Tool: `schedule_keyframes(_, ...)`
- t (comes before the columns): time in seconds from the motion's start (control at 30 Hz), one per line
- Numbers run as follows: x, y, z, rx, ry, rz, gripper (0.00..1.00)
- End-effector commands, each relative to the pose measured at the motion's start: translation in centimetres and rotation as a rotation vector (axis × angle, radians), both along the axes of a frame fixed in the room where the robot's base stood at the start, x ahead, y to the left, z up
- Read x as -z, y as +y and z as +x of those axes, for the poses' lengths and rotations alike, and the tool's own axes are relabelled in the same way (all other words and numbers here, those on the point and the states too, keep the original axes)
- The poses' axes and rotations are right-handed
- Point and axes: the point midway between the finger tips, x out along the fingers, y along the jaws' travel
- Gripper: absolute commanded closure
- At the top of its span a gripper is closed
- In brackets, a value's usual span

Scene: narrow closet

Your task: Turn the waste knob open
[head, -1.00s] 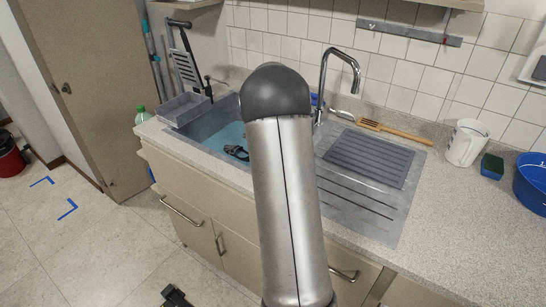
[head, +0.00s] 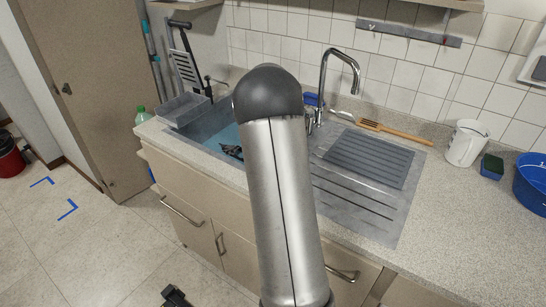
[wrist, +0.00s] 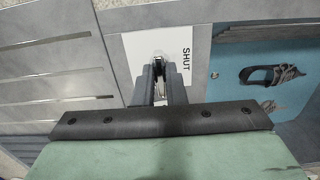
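The waste knob (wrist: 159,62) is a small metal knob on a white plate (wrist: 136,49) marked "SHUT" in the wrist view. My gripper (wrist: 160,75) reaches to it, with its two dark fingers close together, one on each side of the knob. They look shut on it, though the fingers hide much of the contact. In the head view my arm hides the knob and the gripper. The sink basin (head: 222,138) with bluish water shows left of my arm, and to the right in the wrist view (wrist: 225,75).
Dark tongs-like objects (head: 232,151) lie in the basin. The chrome tap (head: 322,85) stands behind my arm. A ribbed grey mat (head: 368,158) covers the drainer.

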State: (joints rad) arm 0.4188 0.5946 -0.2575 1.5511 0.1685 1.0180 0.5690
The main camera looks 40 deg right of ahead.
Motion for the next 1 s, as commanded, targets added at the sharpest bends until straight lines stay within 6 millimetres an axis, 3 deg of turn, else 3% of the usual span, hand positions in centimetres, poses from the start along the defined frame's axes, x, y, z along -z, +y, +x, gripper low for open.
schedule_keyframes(0.03,-0.1,0.0,0.0,0.001,-0.002,0.000,0.78)
schedule_keyframes(0.1,-0.1,0.0,0.0,0.001,-0.001,-0.001,0.67)
schedule_keyframes(0.47,-0.7,0.0,0.1,-0.001,-0.003,-0.002,0.67)
schedule_keyframes(0.67,-4.2,-0.1,0.1,-0.001,-0.005,-0.005,0.67)
schedule_keyframes(1.0,-12.5,0.0,0.1,-0.001,-0.006,-0.003,0.67)
